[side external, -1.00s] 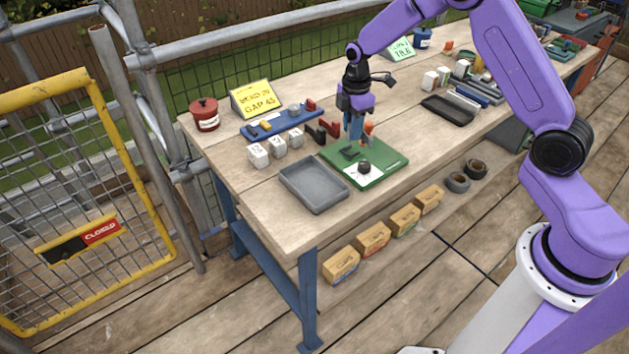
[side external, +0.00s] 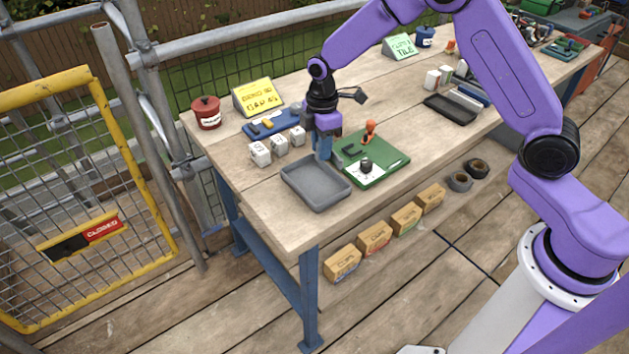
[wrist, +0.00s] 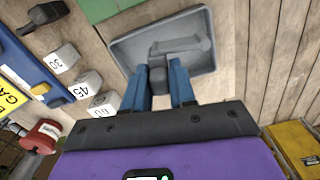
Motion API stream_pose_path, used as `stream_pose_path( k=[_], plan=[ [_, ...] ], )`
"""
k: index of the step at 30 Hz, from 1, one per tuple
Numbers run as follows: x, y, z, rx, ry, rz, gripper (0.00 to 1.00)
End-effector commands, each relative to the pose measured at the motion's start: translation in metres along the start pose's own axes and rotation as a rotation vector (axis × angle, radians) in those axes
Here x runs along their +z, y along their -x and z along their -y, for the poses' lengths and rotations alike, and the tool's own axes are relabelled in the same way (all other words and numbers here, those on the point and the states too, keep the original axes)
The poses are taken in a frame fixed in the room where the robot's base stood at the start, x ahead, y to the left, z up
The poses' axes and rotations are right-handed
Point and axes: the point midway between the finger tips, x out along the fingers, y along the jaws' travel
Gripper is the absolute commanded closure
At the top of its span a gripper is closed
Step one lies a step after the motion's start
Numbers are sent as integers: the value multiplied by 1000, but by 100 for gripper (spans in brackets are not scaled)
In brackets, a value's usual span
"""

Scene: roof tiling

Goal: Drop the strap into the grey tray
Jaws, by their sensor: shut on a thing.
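The grey tray (side external: 314,188) lies on the bench near its front left corner, and it fills the upper middle of the wrist view (wrist: 130,45). My gripper (side external: 323,155) points down at the tray's far edge in the side view. Its blue fingers (wrist: 162,88) are shut on the dark grey strap (wrist: 158,74). In the wrist view the strap appears against the tray floor, with a long grey bar shape across its far end. Its height above the tray is hard to tell. The fingers hide part of the strap.
A green board (side external: 385,170) sits right of the tray, with an orange figure (side external: 369,132) and a dark knob (side external: 365,165) on it. White numbered blocks (side external: 260,153) stand left of my gripper. A blue rack (side external: 258,131) and a red pot (side external: 207,112) are behind.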

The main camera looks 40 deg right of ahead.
Motion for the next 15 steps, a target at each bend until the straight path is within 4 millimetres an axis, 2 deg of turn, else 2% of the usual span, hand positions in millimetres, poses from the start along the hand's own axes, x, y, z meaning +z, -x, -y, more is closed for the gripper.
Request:
stream_pose_path(
  k=[5,15],
  plan=[
    [-6,-8,4,-2,0,2,94],
    [-5,-44,3,-2,-1,1,94]
  ],
)
